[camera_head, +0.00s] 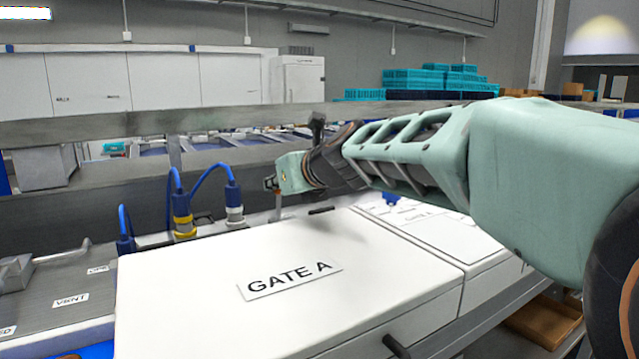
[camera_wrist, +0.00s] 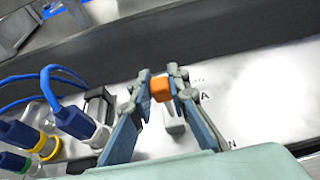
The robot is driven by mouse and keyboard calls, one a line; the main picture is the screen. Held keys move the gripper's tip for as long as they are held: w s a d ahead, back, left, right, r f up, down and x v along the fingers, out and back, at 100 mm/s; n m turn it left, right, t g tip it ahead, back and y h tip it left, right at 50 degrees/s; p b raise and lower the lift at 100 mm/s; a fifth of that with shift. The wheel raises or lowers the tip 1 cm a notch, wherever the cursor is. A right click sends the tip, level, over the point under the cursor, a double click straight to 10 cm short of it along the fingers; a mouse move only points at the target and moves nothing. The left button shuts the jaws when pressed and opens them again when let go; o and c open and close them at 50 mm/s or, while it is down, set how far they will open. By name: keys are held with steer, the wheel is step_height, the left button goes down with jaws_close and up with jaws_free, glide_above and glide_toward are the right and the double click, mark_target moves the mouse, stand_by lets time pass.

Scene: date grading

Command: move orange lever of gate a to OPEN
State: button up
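The orange lever of gate A (camera_wrist: 160,89) shows in the wrist view as an orange block on a pale grey stem, standing over a white panel. My gripper (camera_wrist: 162,82) has one finger on each side of the orange block, and the fingertips appear to touch it, so it looks shut on it. In the head view my gripper (camera_head: 270,184) is at the rear edge of the white cover marked GATE A (camera_head: 200,298), above a thin post; the lever is mostly hidden there. Panel letters beside the lever are partly hidden by my fingers.
Blue cables with yellow and white connectors (camera_head: 184,215) stand left of my gripper; they also show in the wrist view (camera_wrist: 75,120). A grey panel marked VENT (camera_head: 70,300) lies at the left. A grey rail (camera_head: 80,130) runs behind. A second white cover (camera_head: 440,232) lies right.

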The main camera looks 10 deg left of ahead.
jaws_close()
steer(key=shift+d+f+b, duration=0.1)
steer(key=shift+f+b, duration=0.2)
steer(key=shift+b, duration=0.65)
steer(key=b, duration=0.4)
steer(key=shift+s+d+t+y, duration=0.2)
steer(key=shift+s+t+y, duration=0.15)
steer(key=shift+t+y, duration=0.05)
steer(key=shift+b, duration=0.45)
steer(key=shift+s+d+r, duration=0.1)
steer(key=shift+s+r, duration=0.15)
steer(key=shift+r, duration=0.05)
